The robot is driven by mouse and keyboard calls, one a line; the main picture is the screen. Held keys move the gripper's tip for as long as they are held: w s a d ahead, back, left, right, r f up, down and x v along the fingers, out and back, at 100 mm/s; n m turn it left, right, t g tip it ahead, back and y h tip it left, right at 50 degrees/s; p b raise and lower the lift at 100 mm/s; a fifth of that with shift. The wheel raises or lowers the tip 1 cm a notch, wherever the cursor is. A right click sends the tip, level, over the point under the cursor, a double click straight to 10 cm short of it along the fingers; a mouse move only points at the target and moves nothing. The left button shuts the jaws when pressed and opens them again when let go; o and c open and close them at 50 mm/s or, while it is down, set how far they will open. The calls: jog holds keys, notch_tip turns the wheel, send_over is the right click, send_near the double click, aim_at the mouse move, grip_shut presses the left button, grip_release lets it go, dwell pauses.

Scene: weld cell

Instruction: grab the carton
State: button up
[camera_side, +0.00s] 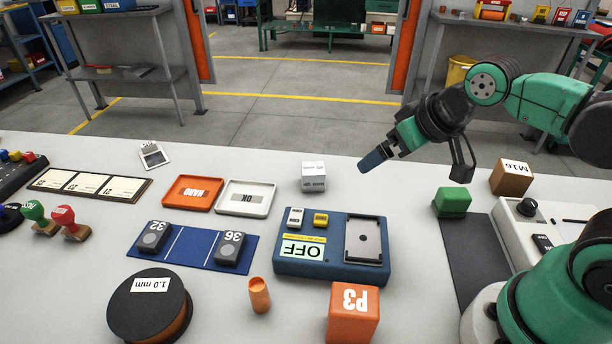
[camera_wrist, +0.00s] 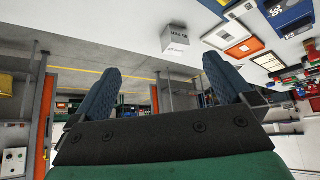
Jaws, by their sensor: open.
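A small white carton (camera_side: 313,177) with dark print stands on the white table, behind the blue fixture in the side view. It also shows in the wrist view as a pale box (camera_wrist: 175,40), beyond the fingertips and closer to the right finger. My gripper (camera_side: 374,158) hangs in the air to the right of the carton in the side view, tilted down and left. In the wrist view its two blue ribbed fingers (camera_wrist: 160,64) are wide apart with nothing between them. The gripper does not touch the carton.
A blue OFF fixture (camera_side: 301,268) lies in front of the carton. Orange (camera_side: 192,178) and white (camera_side: 261,184) trays lie to its left. A green block (camera_side: 452,201), a brown M16 box (camera_side: 511,177) and an orange P3 block (camera_side: 353,318) stand to the right and front.

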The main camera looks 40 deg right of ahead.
jog(key=w+d+f+m+g+h, duration=0.1)
jog(key=w+d+m+g+h, duration=0.2)
jog(key=d, duration=0.4)
jog(key=m+g+h, duration=0.7)
jog(key=m+g, duration=0.6)
jog(key=m, duration=0.9)
send_near(513, 167)
jog(key=d, duration=0.1)
jog(key=s+d+f, duration=0.1)
jog(key=shift+d+f, duration=0.2)
jog(key=shift+d, duration=0.2)
jog(key=shift+s+d+f+m+g, duration=0.2)
jog(key=shift+s+f+m+g, duration=0.1)
jog(key=shift+s+m+g, duration=0.4)
jog(key=shift+x, duration=2.65)
jog(key=shift+w, duration=0.1)
grip_shut()
